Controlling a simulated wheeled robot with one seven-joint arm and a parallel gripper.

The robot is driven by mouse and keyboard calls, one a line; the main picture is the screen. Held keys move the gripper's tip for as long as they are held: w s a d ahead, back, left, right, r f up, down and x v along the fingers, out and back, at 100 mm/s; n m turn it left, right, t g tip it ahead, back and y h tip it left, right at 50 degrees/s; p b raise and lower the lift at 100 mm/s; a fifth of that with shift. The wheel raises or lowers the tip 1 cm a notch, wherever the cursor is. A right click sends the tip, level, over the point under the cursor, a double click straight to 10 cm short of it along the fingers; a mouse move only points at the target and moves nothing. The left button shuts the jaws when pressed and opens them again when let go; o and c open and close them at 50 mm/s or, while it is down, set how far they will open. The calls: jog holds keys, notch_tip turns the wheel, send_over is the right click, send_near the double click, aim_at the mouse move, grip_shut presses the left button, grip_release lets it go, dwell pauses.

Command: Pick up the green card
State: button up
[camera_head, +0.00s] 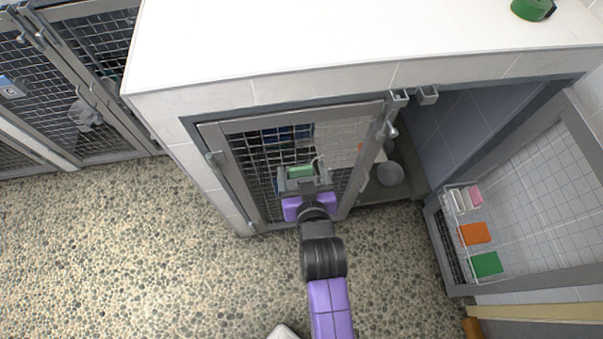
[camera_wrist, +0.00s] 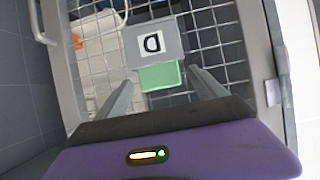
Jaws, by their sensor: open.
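A green card (camera_wrist: 160,76) sits in a grey holder (camera_wrist: 150,40) marked with a letter D, on the wire mesh of the closed kennel door. The holder hides part of the card. The card also shows in the head view (camera_head: 300,171). My gripper (camera_head: 306,180) is at the door, right by the card. In the wrist view its fingers are open, one on each side of the card's exposed edge, with visible gaps. I cannot tell whether the card lies fully between the fingertips in depth.
The mesh door (camera_head: 250,160) stands before my gripper. At right, an open door (camera_head: 540,200) carries a wire rack with an orange item (camera_head: 474,233) and another green item (camera_head: 487,264). A green roll (camera_head: 532,9) lies on the white top (camera_head: 330,40). The pebbled floor (camera_head: 120,240) at left is clear.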

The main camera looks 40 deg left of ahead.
jog(key=shift+x, duration=0.8)
jog(key=shift+c, duration=0.2)
jog(key=c, duration=1.4)
